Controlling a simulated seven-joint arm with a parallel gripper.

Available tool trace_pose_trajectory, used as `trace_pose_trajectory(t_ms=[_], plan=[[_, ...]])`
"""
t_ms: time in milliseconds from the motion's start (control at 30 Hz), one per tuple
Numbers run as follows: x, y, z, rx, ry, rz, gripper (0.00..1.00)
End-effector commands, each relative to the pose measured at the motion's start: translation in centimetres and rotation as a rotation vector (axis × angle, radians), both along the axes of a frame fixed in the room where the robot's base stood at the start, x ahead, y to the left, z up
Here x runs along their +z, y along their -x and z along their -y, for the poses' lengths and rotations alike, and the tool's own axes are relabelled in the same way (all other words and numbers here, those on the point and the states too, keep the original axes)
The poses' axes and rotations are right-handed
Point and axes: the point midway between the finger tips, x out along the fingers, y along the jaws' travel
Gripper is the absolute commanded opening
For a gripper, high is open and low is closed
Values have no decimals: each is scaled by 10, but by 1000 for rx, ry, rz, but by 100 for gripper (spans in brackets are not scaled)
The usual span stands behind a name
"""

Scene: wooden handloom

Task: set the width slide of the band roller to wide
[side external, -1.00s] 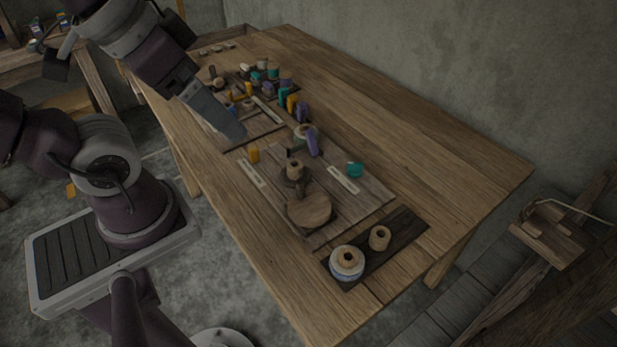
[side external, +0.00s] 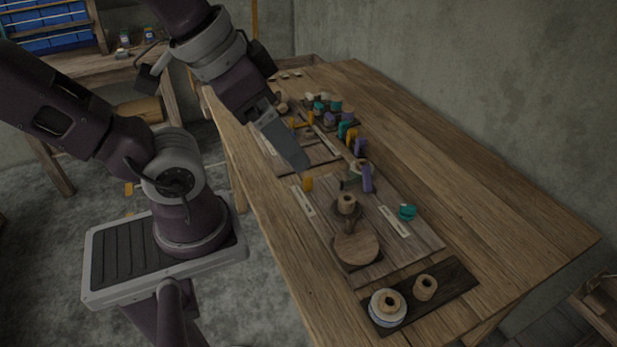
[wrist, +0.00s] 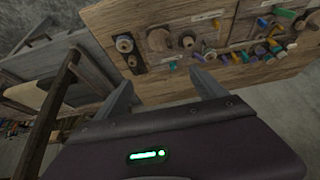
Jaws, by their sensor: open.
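The band roller seems to be the near board (side external: 415,235) with a round wooden disc (side external: 356,248) and an upright spool (side external: 347,203). A yellow knob (side external: 308,184) stands by the far end of a pale label strip (side external: 304,202). A teal knob (side external: 407,212) sits beside a second pale strip (side external: 394,222); a purple lever (side external: 367,178) stands at the far end. The labels are too small to read, so I cannot tell which part is the width slide or its setting. My gripper (wrist: 160,80) is open and empty, above the table near the yellow knob in the side view.
A dark tray (side external: 452,288) with two spools lies at the table's near end. Beyond the board are more boards with several yellow, teal and purple pieces (side external: 347,130). The table's right side is bare wood. A shelf bench (side external: 85,65) stands behind at left.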

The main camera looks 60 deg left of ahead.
Motion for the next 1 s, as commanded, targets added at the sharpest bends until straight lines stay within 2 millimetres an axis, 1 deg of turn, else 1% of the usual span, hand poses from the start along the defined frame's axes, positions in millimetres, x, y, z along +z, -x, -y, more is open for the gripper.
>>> trace_pose_trajectory(t_ms=[33, 67, 133, 167, 233, 267, 300, 367, 400, 467, 500, 567, 600, 700, 800, 833, 933, 1000], plan=[[0, 0, 0, 0, 0, 0, 77], [0, -1, 0, 0, -1, -1, 71], [-1, -10, -5, 10, -15, -21, 57], [-2, -18, -9, 17, -27, -37, 51], [-10, -46, -26, 34, -63, -96, 38], [-15, -61, -37, 42, -80, -126, 35], [-26, -81, -54, 47, -98, -170, 35], [-47, -108, -81, 52, -115, -234, 35], [-65, -123, -101, 50, -121, -275, 35], [-96, -140, -132, 45, -116, -334, 35], [-119, -148, -152, 40, -106, -370, 35], [-154, -154, -178, 31, -85, -414, 35], [-177, -155, -193, 24, -69, -437, 35], [-223, -152, -218, 12, -30, -473, 35], [-248, -148, -230, 3, -6, -488, 35], [-253, -148, -231, 2, -2, -490, 35], [-268, -147, -232, -1, 3, -493, 35], [-281, -146, -231, -3, 2, -494, 35]])
